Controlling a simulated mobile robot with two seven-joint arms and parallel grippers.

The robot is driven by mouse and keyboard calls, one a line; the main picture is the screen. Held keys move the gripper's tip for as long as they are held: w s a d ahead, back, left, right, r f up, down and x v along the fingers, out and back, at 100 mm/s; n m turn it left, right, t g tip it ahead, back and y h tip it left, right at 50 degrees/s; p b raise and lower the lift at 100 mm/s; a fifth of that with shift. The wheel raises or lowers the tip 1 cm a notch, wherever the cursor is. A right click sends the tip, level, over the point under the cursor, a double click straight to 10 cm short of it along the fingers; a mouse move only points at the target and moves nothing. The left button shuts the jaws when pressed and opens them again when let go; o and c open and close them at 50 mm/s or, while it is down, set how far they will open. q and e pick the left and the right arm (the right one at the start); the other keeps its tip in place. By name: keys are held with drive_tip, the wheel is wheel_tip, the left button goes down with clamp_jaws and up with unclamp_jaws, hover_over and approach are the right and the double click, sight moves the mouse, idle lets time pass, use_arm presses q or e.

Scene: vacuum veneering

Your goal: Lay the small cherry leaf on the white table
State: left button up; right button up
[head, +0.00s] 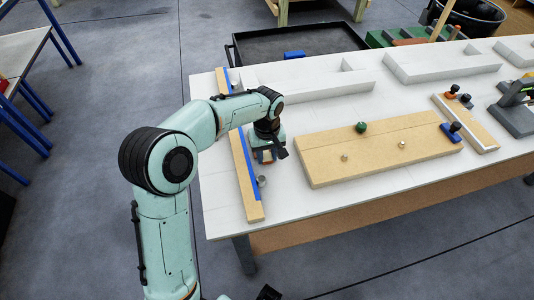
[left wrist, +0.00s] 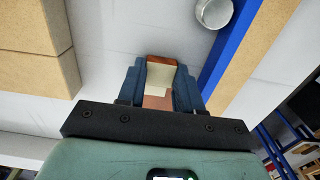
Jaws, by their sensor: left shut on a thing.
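My left gripper (head: 266,155) is low over the left end of the white table (head: 225,218), just right of a long board with a blue strip. In the left wrist view its blue-grey fingers (left wrist: 160,88) are shut on a small piece (left wrist: 160,63) with a red-brown end and a pale cream face, which looks like the small cherry leaf. Part of it is hidden between the fingers. I cannot tell whether it touches the table. A dark part at the bottom edge of the head view may belong to my right arm; its fingers cannot be made out.
A thick tan board (head: 375,150) with knobs, one green (head: 361,127), lies to the right. The blue-striped board (head: 245,180) runs along the left, with a round metal piece (head: 262,181) beside it. White frames and a dark tray (head: 297,43) are behind. Bare table lies in front.

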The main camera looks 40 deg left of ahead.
use_arm(q)
drive_tip(key=shift+f, duration=0.15)
drive_tip(key=o, duration=1.1)
wheel_tip(320, 180, up, 14)
drive_tip(key=shift+f+p, duration=0.25)
drive_tip(key=shift+p, duration=0.85)
